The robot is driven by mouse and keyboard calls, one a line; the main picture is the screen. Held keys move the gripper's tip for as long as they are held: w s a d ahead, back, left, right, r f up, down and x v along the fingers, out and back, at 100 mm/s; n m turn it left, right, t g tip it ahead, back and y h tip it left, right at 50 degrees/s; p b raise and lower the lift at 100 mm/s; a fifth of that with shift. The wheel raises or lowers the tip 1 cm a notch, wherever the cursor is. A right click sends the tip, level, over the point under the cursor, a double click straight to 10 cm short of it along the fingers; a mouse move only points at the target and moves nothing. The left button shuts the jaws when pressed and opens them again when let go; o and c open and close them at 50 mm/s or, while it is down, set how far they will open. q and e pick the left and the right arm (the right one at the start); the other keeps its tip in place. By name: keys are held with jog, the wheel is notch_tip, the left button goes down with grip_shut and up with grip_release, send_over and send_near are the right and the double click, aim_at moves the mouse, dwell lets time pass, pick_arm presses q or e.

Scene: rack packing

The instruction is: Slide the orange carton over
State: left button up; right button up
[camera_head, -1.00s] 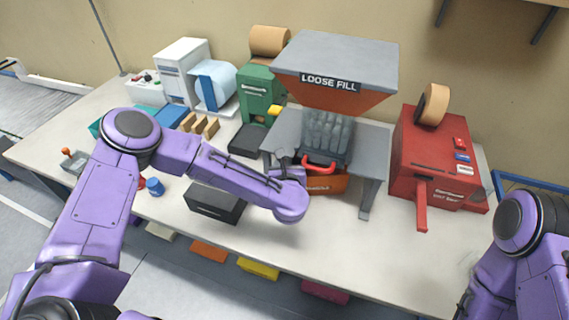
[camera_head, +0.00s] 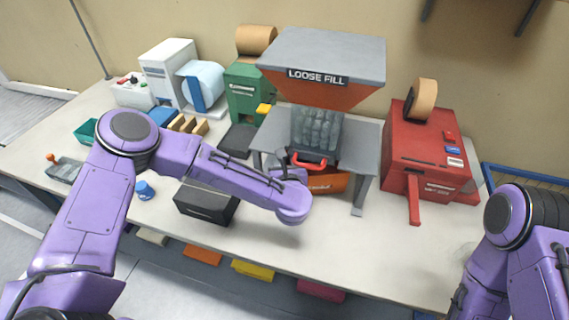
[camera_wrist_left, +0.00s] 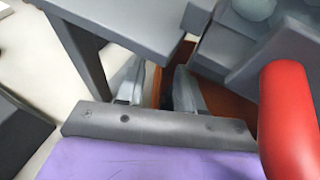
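The orange carton (camera_head: 330,183) stands on the bench under the loose-fill dispenser (camera_head: 320,75), behind the dispenser's red handle (camera_head: 309,162). It is partly hidden by my left arm and the handle. My left gripper (camera_head: 284,168) reaches in at the carton's left side. In the left wrist view its two fingers (camera_wrist_left: 158,88) are apart, with an orange-brown carton wall (camera_wrist_left: 155,85) between them and visible gaps. More of the carton shows right of the right finger. The red handle (camera_wrist_left: 287,120) is close on the right there. My right gripper is out of view; only the right arm shows.
A green machine (camera_head: 248,92) stands behind left. The bench front right is clear.

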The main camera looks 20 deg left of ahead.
pick_arm(q)
jog(key=b+v, duration=0.3)
jog(key=v, duration=0.7)
jog(key=shift+s+b, duration=0.15)
jog(key=shift+b, duration=0.15)
